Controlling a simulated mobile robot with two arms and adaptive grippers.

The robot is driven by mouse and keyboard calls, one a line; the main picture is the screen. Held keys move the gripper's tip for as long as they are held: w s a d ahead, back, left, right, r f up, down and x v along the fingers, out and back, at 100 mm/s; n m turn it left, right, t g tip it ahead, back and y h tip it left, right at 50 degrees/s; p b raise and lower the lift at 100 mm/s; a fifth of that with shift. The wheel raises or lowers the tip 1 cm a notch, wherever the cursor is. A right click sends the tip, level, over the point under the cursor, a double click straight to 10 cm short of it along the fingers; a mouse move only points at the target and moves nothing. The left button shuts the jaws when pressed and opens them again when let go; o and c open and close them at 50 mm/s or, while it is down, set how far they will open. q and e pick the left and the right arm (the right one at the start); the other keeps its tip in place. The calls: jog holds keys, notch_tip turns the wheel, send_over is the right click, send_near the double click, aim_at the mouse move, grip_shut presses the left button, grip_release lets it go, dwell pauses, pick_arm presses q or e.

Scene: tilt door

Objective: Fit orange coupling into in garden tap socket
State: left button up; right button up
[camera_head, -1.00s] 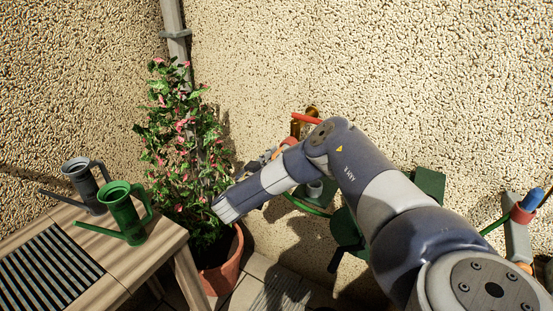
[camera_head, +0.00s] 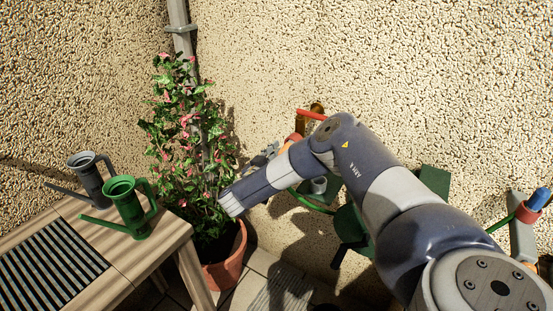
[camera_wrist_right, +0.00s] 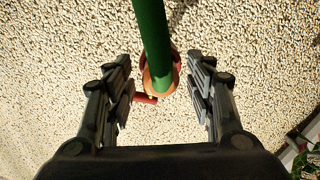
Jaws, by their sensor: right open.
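The orange coupling (camera_wrist_right: 158,82) shows in the right wrist view on the end of a green hose (camera_wrist_right: 152,35). My right gripper (camera_wrist_right: 162,85) is open, with its fingers apart on both sides of the coupling and not touching it. The tap's red handle (camera_wrist_right: 145,98) shows just beside the coupling. In the head view the brass tap (camera_head: 316,108) with its red handle (camera_head: 311,115) is on the wall, and my right gripper (camera_head: 265,157) is left of and below it, partly hidden by my arm. I cannot tell whether the coupling sits in the tap socket. My left gripper is out of view.
A potted flowering plant (camera_head: 190,150) stands close to the left of my right gripper. A wooden table (camera_head: 150,250) holds a green watering can (camera_head: 127,212) and a grey one (camera_head: 88,178). A green hose reel (camera_head: 352,232) is partly behind my arm. A blue-tipped fitting (camera_head: 538,199) shows at right.

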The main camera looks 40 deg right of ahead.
jog(key=v, duration=1.1)
jog(key=shift+a, duration=0.3)
